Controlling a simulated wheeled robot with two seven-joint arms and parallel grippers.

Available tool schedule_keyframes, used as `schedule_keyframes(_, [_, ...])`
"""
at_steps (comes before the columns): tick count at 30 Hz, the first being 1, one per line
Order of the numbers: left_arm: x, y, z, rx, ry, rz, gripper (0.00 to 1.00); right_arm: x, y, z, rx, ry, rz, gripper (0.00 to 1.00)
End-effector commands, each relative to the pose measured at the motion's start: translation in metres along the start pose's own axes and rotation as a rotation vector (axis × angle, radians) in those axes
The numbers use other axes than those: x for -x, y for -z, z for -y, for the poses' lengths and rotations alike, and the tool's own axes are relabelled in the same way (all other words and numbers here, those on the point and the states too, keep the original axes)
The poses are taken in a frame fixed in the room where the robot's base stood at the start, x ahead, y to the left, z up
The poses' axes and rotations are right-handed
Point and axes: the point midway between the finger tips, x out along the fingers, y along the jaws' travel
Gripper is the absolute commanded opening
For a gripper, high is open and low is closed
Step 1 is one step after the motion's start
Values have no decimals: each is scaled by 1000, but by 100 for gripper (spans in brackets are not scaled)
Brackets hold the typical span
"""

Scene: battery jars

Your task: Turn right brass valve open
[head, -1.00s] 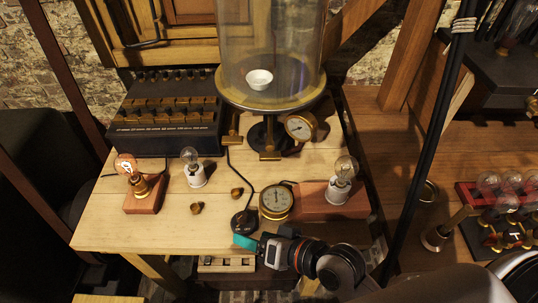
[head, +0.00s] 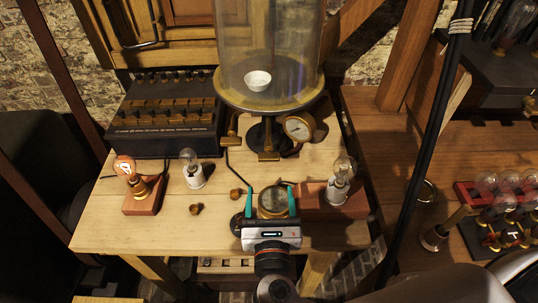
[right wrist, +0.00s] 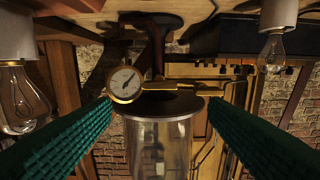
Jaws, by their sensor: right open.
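A glass bell jar (head: 270,45) stands on a dark round base with a brass rim. Below the rim are two brass fittings, one on the left (head: 230,130) and one at the front middle (head: 268,154). A brass-rimmed gauge (head: 299,128) sits to their right. I cannot tell which fitting is the right valve. The right wrist view shows the jar (right wrist: 160,145) and upright gauge (right wrist: 124,84) upside down between the fingers. My left gripper is out of view.
Bulbs stand at left (head: 125,168), centre left (head: 191,168) and right (head: 342,175). A black switch box (head: 165,125) fills the back left. Two small brass knobs lie before the jar. The front left of the wooden table (head: 130,232) is clear.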

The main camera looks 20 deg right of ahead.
Motion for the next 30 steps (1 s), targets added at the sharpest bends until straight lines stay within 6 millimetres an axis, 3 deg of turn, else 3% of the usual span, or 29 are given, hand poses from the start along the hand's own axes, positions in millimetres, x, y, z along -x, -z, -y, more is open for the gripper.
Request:
schedule_keyframes(12, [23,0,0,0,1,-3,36,-76,5,0,6,0,-7,69])
schedule_keyframes(18, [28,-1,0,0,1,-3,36,-105,4,0,5,-1,-6,69])
schedule_keyframes(30, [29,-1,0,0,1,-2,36,-116,2,-1,4,0,-4,69])
